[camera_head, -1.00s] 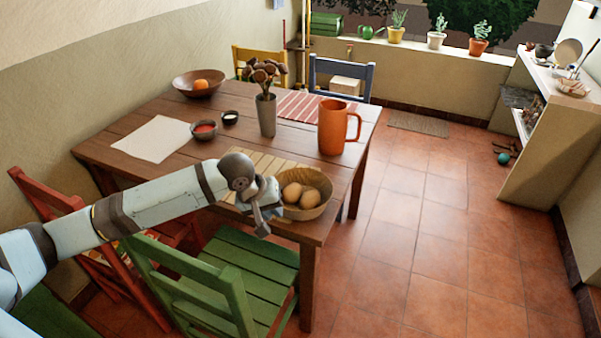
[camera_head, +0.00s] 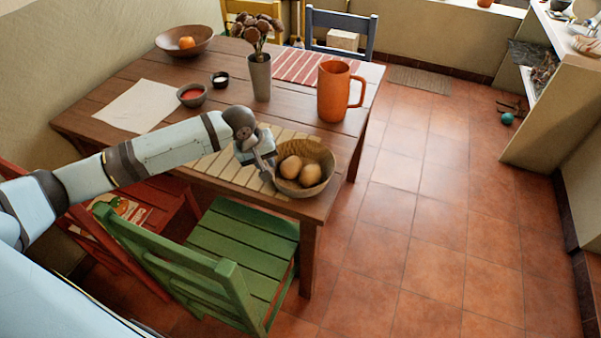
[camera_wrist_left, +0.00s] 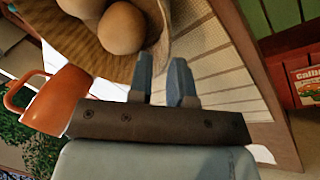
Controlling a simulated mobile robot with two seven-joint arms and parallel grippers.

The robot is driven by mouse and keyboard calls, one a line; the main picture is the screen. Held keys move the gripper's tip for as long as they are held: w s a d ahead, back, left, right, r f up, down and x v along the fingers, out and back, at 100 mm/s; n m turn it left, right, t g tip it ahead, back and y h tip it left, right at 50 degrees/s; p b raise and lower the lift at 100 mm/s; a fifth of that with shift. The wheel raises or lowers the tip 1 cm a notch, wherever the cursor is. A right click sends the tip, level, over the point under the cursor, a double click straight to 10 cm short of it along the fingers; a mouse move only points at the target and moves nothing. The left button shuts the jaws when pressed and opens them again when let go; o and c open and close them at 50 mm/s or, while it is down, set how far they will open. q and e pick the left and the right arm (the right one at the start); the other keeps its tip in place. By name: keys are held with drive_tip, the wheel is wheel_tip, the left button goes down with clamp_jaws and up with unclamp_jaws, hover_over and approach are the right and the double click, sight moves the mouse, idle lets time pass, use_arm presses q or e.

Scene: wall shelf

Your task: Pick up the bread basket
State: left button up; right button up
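The bread basket (camera_head: 318,188) is a round woven bowl at the near right corner of the wooden table. It holds round brown rolls (camera_head: 290,167). My left gripper (camera_head: 268,174) is at the basket's left rim, pointing down. In the left wrist view the basket (camera_wrist_left: 80,45) fills the upper left, with rolls (camera_wrist_left: 122,28) inside. The two fingers (camera_wrist_left: 162,80) are apart, with the rim close to and seemingly between their tips. Whether they touch the rim is unclear. My right gripper is not in view.
A slatted mat (camera_head: 225,160) lies left of the basket. An orange pitcher (camera_head: 333,95) and a vase of dried flowers (camera_head: 260,78) stand behind. A green chair (camera_head: 235,250) and a red chair (camera_head: 150,215) are at the near side.

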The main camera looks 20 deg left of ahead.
sight(276, 178)
use_arm(q)
drive_tip(key=shift+s+b+x, duration=0.15)
drive_tip(key=shift+b+x, duration=0.1)
drive_tip(key=shift+x, duration=1.25)
drive_tip(key=shift+s+b+x, duration=0.15)
drive_tip(key=shift+b+x, duration=0.1)
drive_tip(key=shift+x, duration=1.3)
clamp_jaws()
